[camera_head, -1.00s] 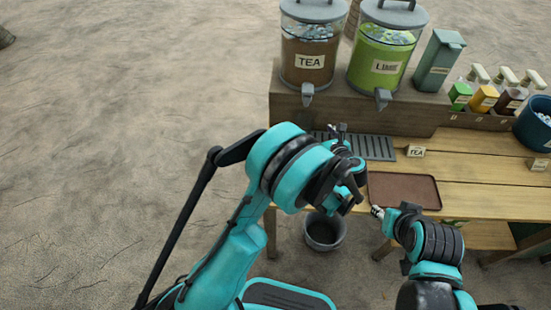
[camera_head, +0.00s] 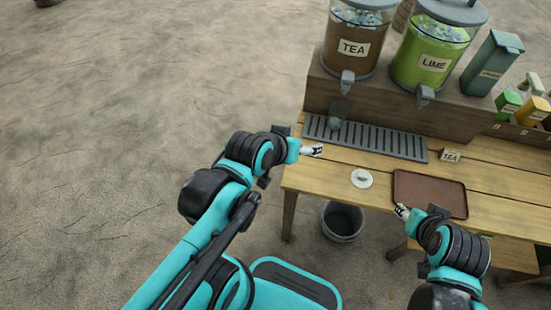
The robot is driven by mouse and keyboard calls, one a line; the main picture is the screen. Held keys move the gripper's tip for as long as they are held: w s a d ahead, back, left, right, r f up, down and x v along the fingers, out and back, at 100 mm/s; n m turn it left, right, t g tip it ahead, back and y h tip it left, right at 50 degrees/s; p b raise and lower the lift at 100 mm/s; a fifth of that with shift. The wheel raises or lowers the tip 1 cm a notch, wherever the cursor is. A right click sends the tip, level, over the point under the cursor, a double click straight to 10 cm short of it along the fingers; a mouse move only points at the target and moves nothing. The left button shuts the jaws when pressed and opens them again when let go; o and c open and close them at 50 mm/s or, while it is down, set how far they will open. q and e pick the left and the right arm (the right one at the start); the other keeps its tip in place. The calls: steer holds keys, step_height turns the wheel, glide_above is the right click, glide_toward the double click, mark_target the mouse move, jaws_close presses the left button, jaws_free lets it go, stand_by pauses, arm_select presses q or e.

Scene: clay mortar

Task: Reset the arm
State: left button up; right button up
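My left arm comes in from the lower left and bends toward the table. Its gripper (camera_head: 312,150) is small in view at the table's left end, in front of the drip tray (camera_head: 395,143), with nothing visible in it. My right gripper (camera_head: 402,211) is at the front left corner of the brown tray (camera_head: 449,193), also with nothing visible in it. The fingers of both are too small to tell open from shut. A clear cup (camera_head: 339,112) stands on the drip tray below the tap of the tea dispenser (camera_head: 352,45).
A white disc (camera_head: 362,178) lies on the wooden table (camera_head: 330,170). A dark bucket (camera_head: 342,221) is on the ground below. The ground at left is clear.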

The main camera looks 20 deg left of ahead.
arm_select(q)
steer(key=s+a+f+m+g+y, duration=0.1)
steer(key=s+a+f, duration=0.2)
steer(key=s+a, duration=0.1)
steer(key=shift+s+g+y, duration=0.3)
steer(key=shift+s+g, duration=0.1)
steer(key=shift+s, duration=0.05)
